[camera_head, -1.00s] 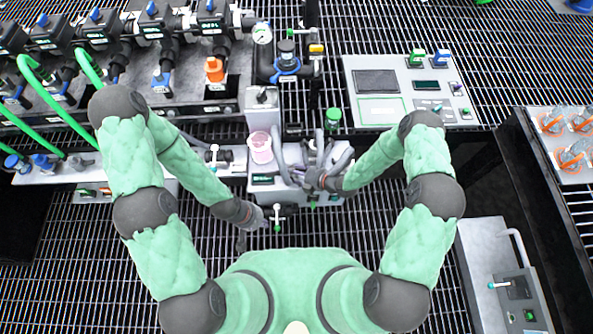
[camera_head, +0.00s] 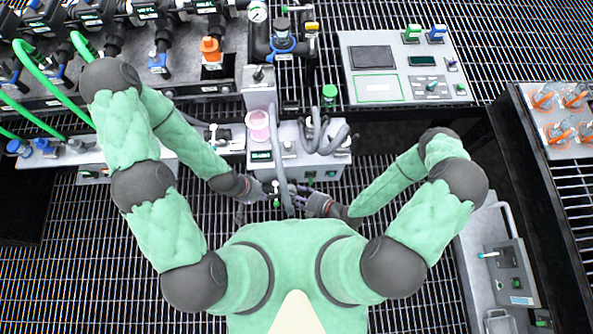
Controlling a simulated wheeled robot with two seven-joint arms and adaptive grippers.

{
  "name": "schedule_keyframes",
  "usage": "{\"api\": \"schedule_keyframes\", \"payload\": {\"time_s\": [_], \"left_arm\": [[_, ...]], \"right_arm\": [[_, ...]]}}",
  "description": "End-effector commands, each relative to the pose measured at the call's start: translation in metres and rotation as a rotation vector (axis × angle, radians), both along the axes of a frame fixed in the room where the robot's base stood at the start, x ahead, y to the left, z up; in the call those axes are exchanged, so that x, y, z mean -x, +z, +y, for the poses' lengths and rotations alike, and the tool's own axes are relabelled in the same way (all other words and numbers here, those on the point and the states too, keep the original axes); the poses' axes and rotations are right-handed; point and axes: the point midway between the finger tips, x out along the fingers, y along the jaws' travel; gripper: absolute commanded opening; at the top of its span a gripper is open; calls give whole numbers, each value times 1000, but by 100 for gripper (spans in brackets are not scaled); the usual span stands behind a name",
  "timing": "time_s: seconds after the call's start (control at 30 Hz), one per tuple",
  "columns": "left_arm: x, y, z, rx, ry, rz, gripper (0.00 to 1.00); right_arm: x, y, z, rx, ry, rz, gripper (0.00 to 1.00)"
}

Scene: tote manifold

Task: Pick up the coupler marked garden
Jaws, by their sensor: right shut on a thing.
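No label reading garden is legible, so I cannot tell which part is that coupler. My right gripper (camera_head: 296,201) is shut in front of the grey box (camera_head: 320,170), on the lower part of a grey hose (camera_head: 280,150) that hangs over the box's left side. Its fingers hide the hose's end. My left gripper (camera_head: 266,192) is just to the left, beside a small white and green T-shaped handle (camera_head: 276,193). Its fingers are too small to tell open from shut, or whether they touch the handle.
A pink-lidded clear cup (camera_head: 258,124) stands at the box's left. More grey hose loops (camera_head: 322,135) lie on the box. Behind are a green-capped post (camera_head: 329,92), a control panel (camera_head: 406,68) and a valve manifold (camera_head: 130,80). Open grating (camera_head: 100,250) lies in front.

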Motion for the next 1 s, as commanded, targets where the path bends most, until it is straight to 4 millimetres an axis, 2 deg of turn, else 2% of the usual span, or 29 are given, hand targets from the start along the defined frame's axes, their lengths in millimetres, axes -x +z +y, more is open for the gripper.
{"api": "schedule_keyframes", "payload": {"time_s": [0.2,0.57,0.77,1.0], "left_arm": [[0,1,0,0,0,0,0],[0,4,0,0,0,0,0],[0,19,0,0,0,0,0],[0,20,0,0,0,0,0]], "right_arm": [[8,1,0,-1,0,-1,0],[8,2,0,-1,2,23,0],[6,4,0,3,4,218,0],[7,1,0,1,4,436,0]]}}
